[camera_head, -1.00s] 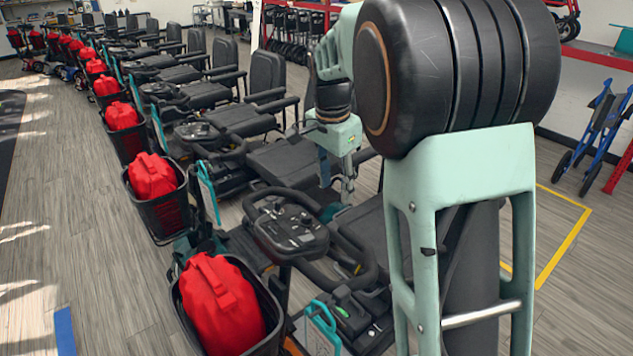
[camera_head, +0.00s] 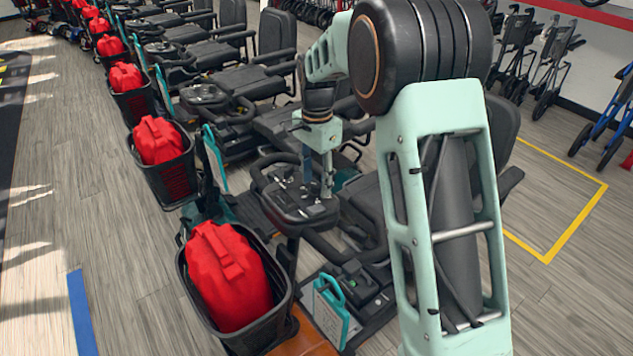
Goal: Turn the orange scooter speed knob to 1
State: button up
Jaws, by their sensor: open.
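The nearest scooter has an orange body panel (camera_head: 302,336) low at the front, below its basket. Its dark control console (camera_head: 290,205) sits inside looped handlebars in the middle of the view. The speed knob and its numbers are too small to make out. My gripper (camera_head: 326,190) points down at the right side of this console, just above or in front of it. Its jaws are open, with nothing seen between them. I cannot tell whether it touches the console.
The floor (camera_head: 120,250) at left is clear.

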jog(key=shift+f, duration=0.4)
jog(key=shift+c, duration=0.6)
grip_shut()
jog(key=shift+n, duration=0.3)
